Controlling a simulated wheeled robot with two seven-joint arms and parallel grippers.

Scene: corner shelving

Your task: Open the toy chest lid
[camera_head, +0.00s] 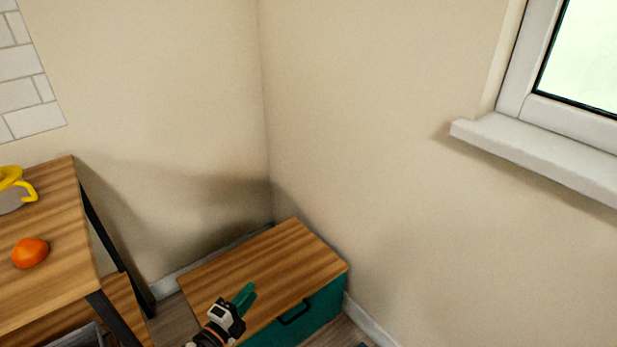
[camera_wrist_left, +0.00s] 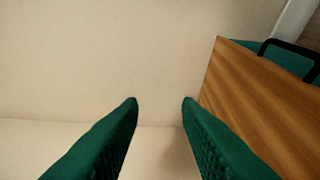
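The toy chest (camera_head: 322,306) stands in the room's corner, with a teal body and a wood-grain lid (camera_head: 268,258). The lid lies flat and closed. A black handle (camera_head: 295,313) shows at its front edge. My left gripper (camera_head: 246,295) is in front of the lid in the head view, left of the handle; whether it touches the lid cannot be told. In the left wrist view its green fingers (camera_wrist_left: 160,101) are apart with nothing between them. There the lid (camera_wrist_left: 255,105) and handle (camera_wrist_left: 292,55) lie to the right. My right gripper is not in view.
A wooden table (camera_head: 55,235) with black legs stands at the left, bearing an orange (camera_head: 30,252) and a grey and yellow vessel (camera_head: 14,195). Walls close in behind and right of the chest. A white window sill (camera_head: 535,155) juts out at upper right.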

